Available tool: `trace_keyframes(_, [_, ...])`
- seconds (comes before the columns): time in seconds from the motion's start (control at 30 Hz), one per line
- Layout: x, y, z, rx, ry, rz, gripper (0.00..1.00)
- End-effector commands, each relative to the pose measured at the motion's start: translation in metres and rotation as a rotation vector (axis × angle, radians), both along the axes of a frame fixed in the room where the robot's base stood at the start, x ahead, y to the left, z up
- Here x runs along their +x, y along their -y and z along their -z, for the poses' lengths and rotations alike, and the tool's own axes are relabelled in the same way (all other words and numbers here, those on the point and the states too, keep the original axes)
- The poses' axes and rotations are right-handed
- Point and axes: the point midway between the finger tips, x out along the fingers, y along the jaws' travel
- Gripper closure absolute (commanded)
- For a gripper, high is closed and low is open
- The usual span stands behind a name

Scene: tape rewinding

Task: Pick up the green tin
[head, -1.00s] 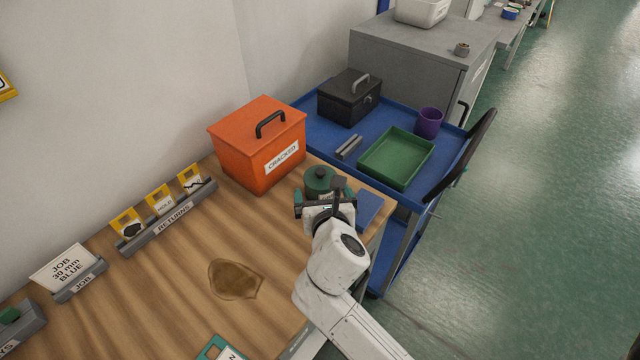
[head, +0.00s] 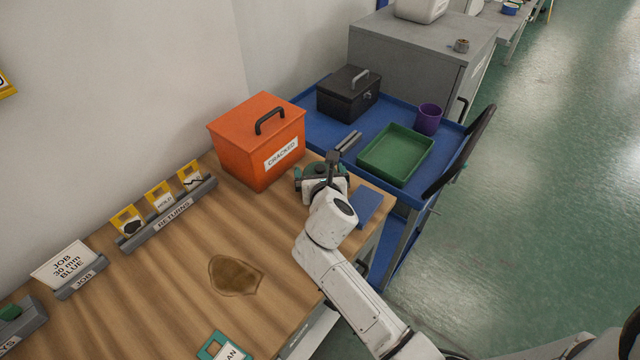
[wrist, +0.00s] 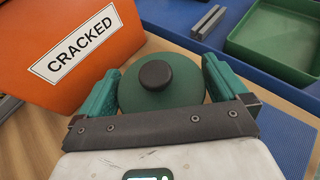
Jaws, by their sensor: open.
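The green tin (wrist: 162,88) has a round lid with a dark knob and shows between my two fingers in the wrist view. It stands on the wooden table just right of the orange box, and in the head view only a bit of it (head: 315,170) shows past my gripper. My gripper (head: 321,172) is open, with one green finger on each side of the tin. The fingers look very close to its sides; I cannot tell if they touch. The tin's lower part is hidden.
The orange box (head: 238,155) labelled CRACKED stands close on the left. A blue pad (head: 367,206) lies to the right near the table edge (head: 300,325). Behind is a blue cart (head: 312,133) with a green tray (head: 372,164), black box (head: 345,98) and purple cup (head: 428,119).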

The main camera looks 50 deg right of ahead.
Motion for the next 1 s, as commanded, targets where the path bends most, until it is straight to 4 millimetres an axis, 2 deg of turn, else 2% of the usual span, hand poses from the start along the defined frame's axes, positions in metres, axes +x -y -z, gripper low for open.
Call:
trace_keyframes(0.07, [0.000,0.000,0.000,0.000,0.000,0.000,0.00])
trace_keyframes(0.57, [0.000,-0.001,0.000,0.000,0.000,0.000,0.48])
trace_keyframes(0.87, [0.000,-0.001,-0.003,-0.002,0.002,-0.001,0.49])
trace_keyframes(1.0, [0.001,-0.001,-0.011,-0.002,0.004,-0.001,0.49])
